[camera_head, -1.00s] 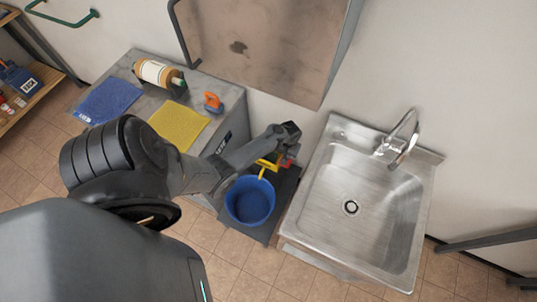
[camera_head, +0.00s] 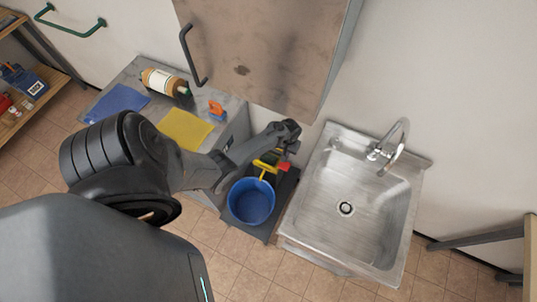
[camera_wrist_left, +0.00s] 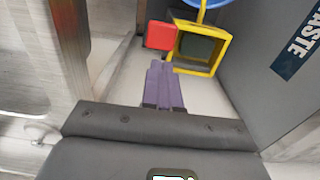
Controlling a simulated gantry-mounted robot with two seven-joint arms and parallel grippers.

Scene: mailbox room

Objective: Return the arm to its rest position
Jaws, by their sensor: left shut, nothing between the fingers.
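My left arm comes in from the left in the head view and reaches over the floor between the grey cabinet and the sink. My left gripper (camera_head: 288,148) is at its end, above the gap behind the blue bucket (camera_head: 251,203). In the left wrist view its purple fingers (camera_wrist_left: 163,85) are together with nothing between them. A yellow frame-like part (camera_wrist_left: 218,50) and a red block (camera_wrist_left: 158,36) lie just beyond the fingertips. In the head view the yellow part (camera_head: 265,168) is at the bucket's rear rim. My right gripper is not in view.
A metal sink (camera_head: 345,210) with a faucet stands right of the bucket. The cabinet top holds a blue cloth (camera_head: 117,103), a yellow cloth (camera_head: 185,129), a bottle (camera_head: 163,81) and an orange-handled item (camera_head: 217,110). A wall cabinet (camera_head: 265,50) hangs above the gripper. Shelving stands at far left.

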